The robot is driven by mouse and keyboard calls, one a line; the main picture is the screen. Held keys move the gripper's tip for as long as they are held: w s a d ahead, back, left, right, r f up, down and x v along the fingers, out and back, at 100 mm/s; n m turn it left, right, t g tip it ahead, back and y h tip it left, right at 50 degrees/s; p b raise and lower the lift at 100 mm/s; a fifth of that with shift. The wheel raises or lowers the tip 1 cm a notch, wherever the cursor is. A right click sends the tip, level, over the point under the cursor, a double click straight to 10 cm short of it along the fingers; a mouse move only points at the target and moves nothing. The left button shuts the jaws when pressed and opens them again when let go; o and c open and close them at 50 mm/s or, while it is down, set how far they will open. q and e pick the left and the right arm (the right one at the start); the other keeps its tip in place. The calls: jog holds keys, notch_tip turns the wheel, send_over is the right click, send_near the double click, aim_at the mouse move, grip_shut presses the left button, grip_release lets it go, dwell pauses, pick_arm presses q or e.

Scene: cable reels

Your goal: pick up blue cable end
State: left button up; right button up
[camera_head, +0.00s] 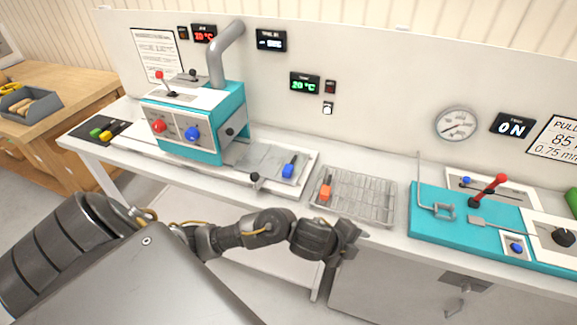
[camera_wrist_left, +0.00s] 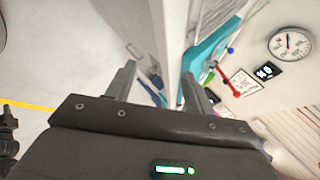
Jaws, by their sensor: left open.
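A blue cable end (camera_head: 288,171) with a dark tip stands at the right part of a grey plate beside the teal machine. An orange cable end (camera_head: 325,191) sits at the left side of a wire rack. My left gripper (camera_head: 359,241) is in front of the bench edge, below the rack, to the right of the blue end and apart from it. It is open and empty; its two fingers show spread in the left wrist view (camera_wrist_left: 160,78). Small blue shapes show past the fingers there, too blurred to name. My right gripper is out of view.
The teal machine (camera_head: 222,125) with red and blue knobs stands at the left of the white bench. The wire rack (camera_head: 365,197) lies mid-bench. A teal lever unit (camera_head: 445,229) stands at the right. A wall rises behind.

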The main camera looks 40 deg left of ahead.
pick_arm(q)
jog(key=w+r+m, duration=0.2)
jog(key=m, duration=0.1)
jog(key=m+g+y, duration=0.4)
jog(key=m+y, duration=0.2)
jog(key=m, duration=0.3)
send_near(288, 168)
jog(key=x, duration=0.2)
jog(key=b+x, duration=0.1)
jog(key=shift+w+a+f, duration=0.1)
jog(key=shift+w+f, duration=0.1)
jog(key=shift+w, duration=0.2)
jog(key=shift+f, duration=0.4)
jog(key=p+x, duration=0.1)
jog(key=x, duration=0.3)
jog(key=shift+a+f, duration=0.15)
jog(key=shift+f, duration=0.15)
jog(key=shift+c, duration=0.2)
